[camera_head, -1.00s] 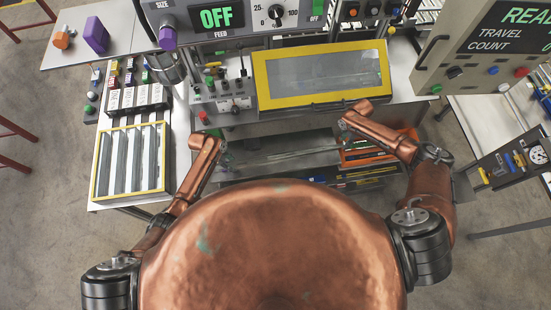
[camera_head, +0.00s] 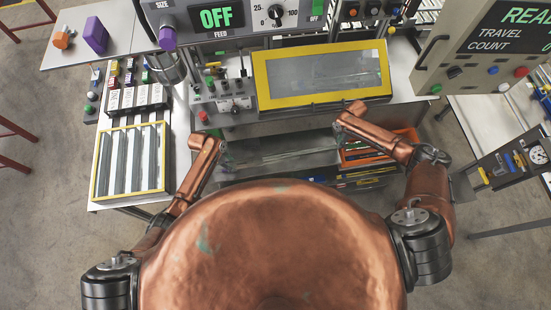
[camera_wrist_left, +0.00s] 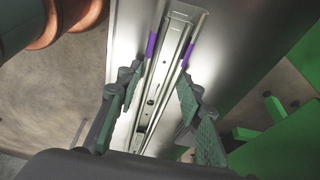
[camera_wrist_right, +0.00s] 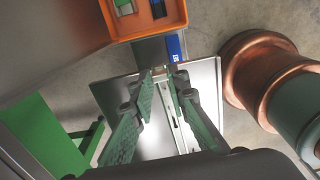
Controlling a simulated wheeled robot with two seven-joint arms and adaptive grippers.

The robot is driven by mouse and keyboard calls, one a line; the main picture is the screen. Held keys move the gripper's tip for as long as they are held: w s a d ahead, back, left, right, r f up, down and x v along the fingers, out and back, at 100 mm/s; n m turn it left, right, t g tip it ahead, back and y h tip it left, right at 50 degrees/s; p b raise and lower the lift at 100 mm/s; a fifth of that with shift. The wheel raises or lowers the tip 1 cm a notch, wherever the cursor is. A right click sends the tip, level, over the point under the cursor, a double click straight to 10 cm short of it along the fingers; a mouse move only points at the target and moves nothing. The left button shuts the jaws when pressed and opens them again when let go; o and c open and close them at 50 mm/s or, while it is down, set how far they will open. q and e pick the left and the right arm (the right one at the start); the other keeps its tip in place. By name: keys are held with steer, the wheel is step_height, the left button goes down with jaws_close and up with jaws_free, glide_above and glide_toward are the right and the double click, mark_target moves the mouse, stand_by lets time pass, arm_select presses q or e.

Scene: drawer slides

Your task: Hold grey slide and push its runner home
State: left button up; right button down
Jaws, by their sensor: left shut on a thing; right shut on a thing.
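The grey slide (camera_head: 285,157) is a long metal rail lying crosswise between my two grippers in the head view. My left gripper (camera_head: 224,158) is shut on its left part. In the left wrist view the slide (camera_wrist_left: 172,60) runs between the green-padded fingers (camera_wrist_left: 160,92), with a purple mark on each side of it beyond the fingertips. My right gripper (camera_head: 337,140) is shut on the right part. In the right wrist view the narrow rail (camera_wrist_right: 173,112) passes between the fingers (camera_wrist_right: 165,85). Whether these fingers grip the runner alone is hard to tell.
A yellow-framed clear-lidded box (camera_head: 256,78) stands behind the slide. An orange bin (camera_head: 408,136) is near my right gripper; it also shows in the right wrist view (camera_wrist_right: 172,27). A yellow-edged tray of several rails (camera_head: 169,158) is at left.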

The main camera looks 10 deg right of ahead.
arm_select(q)
steer(key=shift+d, duration=0.15)
arm_select(e)
steer(key=shift+s+a, duration=0.15)
steer(key=shift+a, duration=5.25)
steer(key=shift+s+a, duration=0.15)
steer(key=shift+a, duration=5.25)
steer(key=c, duration=2.3)
jaws_free()
steer(key=o, duration=0.3)
steer(key=shift+d, duration=0.1)
steer(key=shift+r, duration=0.25)
arm_select(q)
steer(key=shift+a, duration=0.2)
arm_select(e)
steer(key=shift+r, duration=2.75)
steer(key=shift+r, duration=0.1)
arm_select(q)
steer(key=o, duration=1.4)
arm_select(e)
step_height(320, 180, up, 12)
steer(key=shift+f, duration=0.1)
